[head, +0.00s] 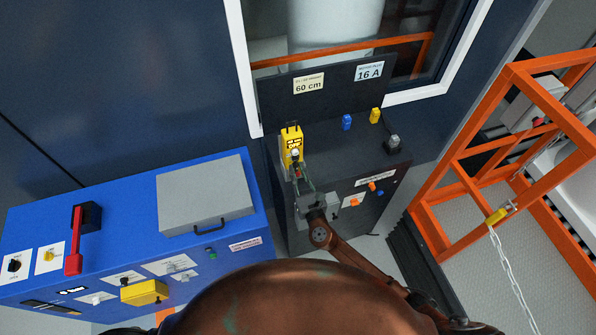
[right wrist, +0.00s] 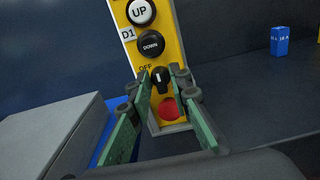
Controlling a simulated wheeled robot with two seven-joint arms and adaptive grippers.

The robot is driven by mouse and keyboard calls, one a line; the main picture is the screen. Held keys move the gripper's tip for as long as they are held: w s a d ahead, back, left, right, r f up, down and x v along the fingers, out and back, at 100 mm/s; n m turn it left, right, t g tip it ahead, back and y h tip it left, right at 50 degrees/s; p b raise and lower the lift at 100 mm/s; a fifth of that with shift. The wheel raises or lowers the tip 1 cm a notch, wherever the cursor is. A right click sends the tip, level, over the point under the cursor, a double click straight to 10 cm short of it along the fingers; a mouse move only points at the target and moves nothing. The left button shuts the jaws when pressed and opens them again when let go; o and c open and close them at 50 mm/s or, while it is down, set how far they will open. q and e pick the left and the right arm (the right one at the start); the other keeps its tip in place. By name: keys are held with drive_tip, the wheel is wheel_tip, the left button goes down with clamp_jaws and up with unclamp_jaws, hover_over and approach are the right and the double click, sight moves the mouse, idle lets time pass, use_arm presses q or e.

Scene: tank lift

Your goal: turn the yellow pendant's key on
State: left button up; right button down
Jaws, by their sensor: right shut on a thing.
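The yellow pendant (head: 291,140) stands upright at the left end of the dark cabinet's top. It also fills the middle of the right wrist view (right wrist: 170,57), with a white UP button, a black DOWN button, a black key knob (right wrist: 160,78) and a red button (right wrist: 169,108) at the bottom. An OFF label is at the knob's upper left; the knob's pale mark points roughly up. My right gripper (right wrist: 161,80) has its green fingers on either side of the knob and is shut on it. It also shows in the head view (head: 298,170). My left gripper is out of view.
The dark cabinet (head: 345,160) also bears a blue block (head: 347,122), a yellow block (head: 375,116) and a grey plug (head: 393,143). A blue console (head: 100,210) with a red lever (head: 74,245) stands left. An orange frame (head: 445,215) with a chain is at right.

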drive_tip(key=m+b, duration=0.3)
drive_tip(key=shift+f, duration=0.25)
drive_tip(key=m+b, duration=0.3)
drive_tip(key=m, duration=0.3)
drive_tip(key=shift+d+b, duration=0.1)
drive_tip(key=shift+b, duration=0.25)
drive_tip(key=m+b, duration=0.1)
drive_tip(key=m, duration=0.3)
drive_tip(key=shift+b, duration=0.4)
drive_tip(key=m, duration=0.4)
drive_tip(key=shift+m+b, duration=0.3)
drive_tip(key=shift+b, duration=0.1)
